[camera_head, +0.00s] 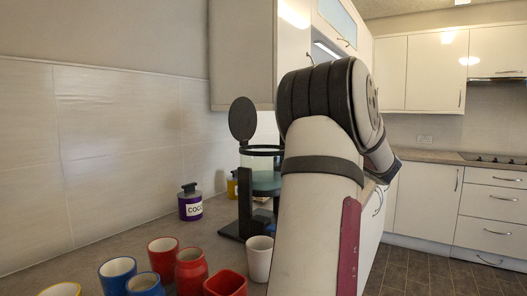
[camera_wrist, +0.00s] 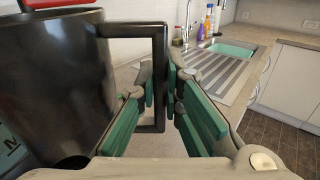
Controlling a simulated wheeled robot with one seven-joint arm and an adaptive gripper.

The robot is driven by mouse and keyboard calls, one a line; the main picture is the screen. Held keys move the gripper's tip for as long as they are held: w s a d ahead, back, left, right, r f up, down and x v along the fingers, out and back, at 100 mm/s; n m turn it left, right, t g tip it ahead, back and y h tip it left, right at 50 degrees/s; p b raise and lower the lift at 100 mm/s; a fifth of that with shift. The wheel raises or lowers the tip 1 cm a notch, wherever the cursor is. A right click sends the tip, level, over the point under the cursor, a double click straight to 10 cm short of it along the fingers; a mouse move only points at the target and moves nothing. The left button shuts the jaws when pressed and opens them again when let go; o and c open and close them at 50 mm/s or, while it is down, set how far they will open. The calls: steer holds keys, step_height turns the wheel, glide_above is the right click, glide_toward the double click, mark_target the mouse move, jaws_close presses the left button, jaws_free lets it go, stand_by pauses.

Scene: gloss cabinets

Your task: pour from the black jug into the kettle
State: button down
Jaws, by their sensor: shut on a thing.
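The black jug (camera_wrist: 55,85) fills the left of the wrist view, and its square handle (camera_wrist: 160,75) stands between my green-padded fingers. My gripper (camera_wrist: 168,92) is shut on that handle. The jug looks about upright, and its inside is not visible. In the head view, what looks like the kettle (camera_head: 262,163) is a clear glass vessel with dark trim, with its round dark lid (camera_head: 242,118) standing raised. It is partly behind my arm. My gripper and the jug are hidden behind my arm in the head view.
Several mugs stand at the front of the counter, including a red one (camera_head: 162,254) and a white one (camera_head: 258,259). A purple-labelled jar (camera_head: 190,203) is near the wall. A wall cabinet (camera_head: 242,55) hangs above. The wrist view shows a sink (camera_wrist: 232,48) and bottles (camera_wrist: 209,20).

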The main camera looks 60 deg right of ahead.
steer(key=shift+r, duration=0.35)
steer(key=shift+r+p, duration=0.9)
steer(key=shift+r, duration=0.6)
steer(key=shift+w+f, duration=0.15)
steer(key=shift+w, duration=0.05)
